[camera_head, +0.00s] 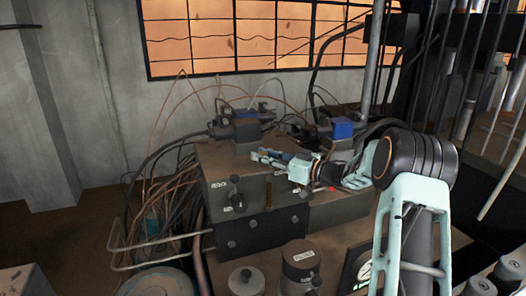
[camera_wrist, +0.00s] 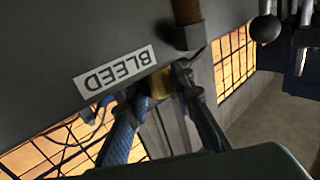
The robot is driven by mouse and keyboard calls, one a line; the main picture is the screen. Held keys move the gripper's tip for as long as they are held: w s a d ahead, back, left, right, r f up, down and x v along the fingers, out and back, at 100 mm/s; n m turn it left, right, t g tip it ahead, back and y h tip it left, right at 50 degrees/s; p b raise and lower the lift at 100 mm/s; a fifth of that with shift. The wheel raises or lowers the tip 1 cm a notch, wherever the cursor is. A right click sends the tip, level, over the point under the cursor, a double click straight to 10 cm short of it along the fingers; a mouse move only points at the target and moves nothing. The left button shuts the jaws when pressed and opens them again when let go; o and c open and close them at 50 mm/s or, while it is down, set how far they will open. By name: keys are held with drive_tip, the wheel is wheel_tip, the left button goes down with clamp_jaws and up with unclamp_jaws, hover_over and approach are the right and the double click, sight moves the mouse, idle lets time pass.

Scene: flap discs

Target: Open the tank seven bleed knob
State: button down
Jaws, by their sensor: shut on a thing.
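The wrist view shows a grey metal face with a white BLEED label (camera_wrist: 115,71), upside down. A small brass-coloured knob (camera_wrist: 159,83) sits beside this label, at the edge of the face. My gripper (camera_wrist: 154,92) has a finger on each side of it and is shut on it; the contact itself is partly hidden. In the head view my gripper (camera_head: 264,157) reaches from the right over the top of a grey-brown block (camera_head: 215,163). The bleed knob is hidden there behind my fingers. No tank number can be read in either view.
A dark knob (camera_head: 238,201) with a white label is on the block's front. Another labelled cylinder (camera_head: 301,269) and a small round knob (camera_head: 246,280) stand in front. Blue-topped fittings (camera_head: 342,129) and thin pipes crowd the back. Cables (camera_head: 165,195) hang at the left.

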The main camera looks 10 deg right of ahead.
idle(0.4)
drive_tip(key=c, duration=1.7)
unclamp_jaws()
drive_tip(key=shift+o, duration=0.2)
drive_tip(key=v, duration=1.2)
drive_tip(key=shift+w+d, duration=0.1)
